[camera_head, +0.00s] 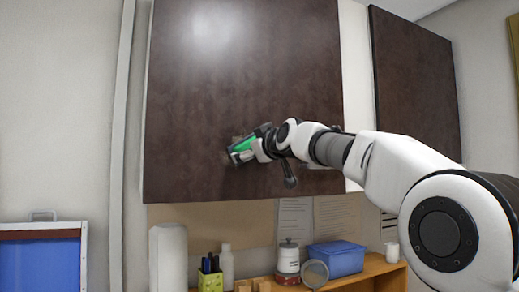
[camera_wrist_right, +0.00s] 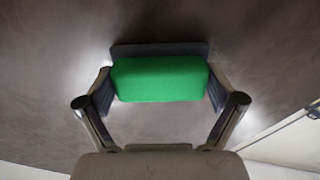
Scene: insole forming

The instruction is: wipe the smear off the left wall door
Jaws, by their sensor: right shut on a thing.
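The left wall door (camera_head: 205,90) is a dark brown panel in the head view. My right gripper (camera_head: 260,145) is in front of its lower middle part, shut on a green wiper with a dark pad (camera_head: 242,146). The wrist view shows the green block (camera_wrist_right: 160,79) between both fingers, its dark pad (camera_wrist_right: 150,50) facing the door surface (camera_wrist_right: 50,45). The pad is at or very close to the door; I cannot tell if it touches. A faint greyish patch shows beside the wiper, but I cannot clearly make out a smear. My left gripper is not in view.
A second dark door (camera_head: 415,75) hangs to the right. Below is a wooden shelf (camera_head: 375,270) with a blue box (camera_head: 336,259), a jar (camera_head: 288,258), a yellow pen cup (camera_head: 210,281) and a white bottle (camera_head: 227,267). A blue framed panel (camera_head: 40,265) stands lower left.

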